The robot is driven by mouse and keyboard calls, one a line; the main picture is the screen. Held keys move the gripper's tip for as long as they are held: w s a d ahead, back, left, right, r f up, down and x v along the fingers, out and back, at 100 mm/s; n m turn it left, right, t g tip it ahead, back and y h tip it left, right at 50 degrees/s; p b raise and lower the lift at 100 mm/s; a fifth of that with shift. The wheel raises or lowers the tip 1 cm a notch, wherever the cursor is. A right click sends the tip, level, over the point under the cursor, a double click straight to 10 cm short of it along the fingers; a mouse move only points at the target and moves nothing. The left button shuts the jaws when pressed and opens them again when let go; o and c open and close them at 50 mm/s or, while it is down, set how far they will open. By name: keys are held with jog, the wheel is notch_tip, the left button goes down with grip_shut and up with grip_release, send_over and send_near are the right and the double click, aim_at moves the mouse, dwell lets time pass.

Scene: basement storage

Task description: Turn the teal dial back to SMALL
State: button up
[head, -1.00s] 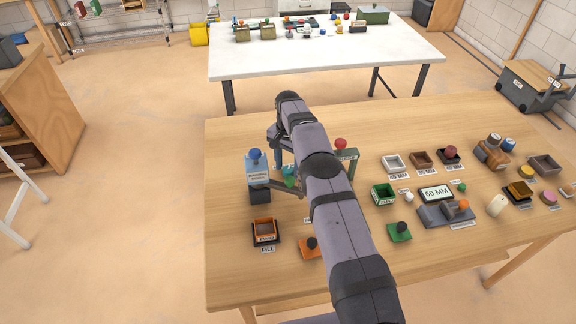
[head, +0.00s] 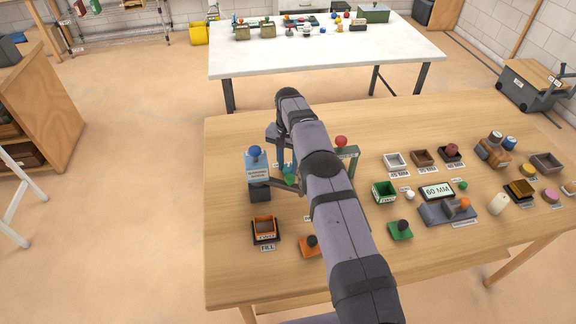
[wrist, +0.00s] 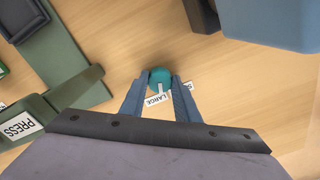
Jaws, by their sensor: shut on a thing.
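The teal dial (wrist: 160,76) sits between my gripper's two blue fingers in the wrist view. My gripper (wrist: 160,84) is shut on the dial's sides. A white mark on the dial points down toward the LARGE label (wrist: 156,101). A second label (wrist: 188,86), showing only an "S", is mostly hidden behind the right finger. In the head view the teal dial (head: 290,177) shows just left of my arm, beside the blue dispenser (head: 257,168) with a blue ball on top. My arm hides much of the gripper there.
A green stand marked PRESS (wrist: 60,100) is left of the gripper in the wrist view. A red-topped green post (head: 345,153) stands right of my arm. An orange FILL bin (head: 264,228) is in front of the dispenser. Several trays and a 60 MM display (head: 437,191) lie further right.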

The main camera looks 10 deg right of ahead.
aim_at(288, 167)
jog(key=n, duration=0.4)
jog(key=shift+r+n, duration=0.1)
jog(key=shift+n, duration=2.7)
jog(key=shift+w, duration=0.1)
jog(key=o, duration=1.1)
jog(key=shift+c, duration=0.2)
notch_tip(288, 167, up, 7)
jog(key=shift+f, duration=0.1)
jog(key=shift+r, duration=0.25)
jog(key=shift+r, duration=0.1)
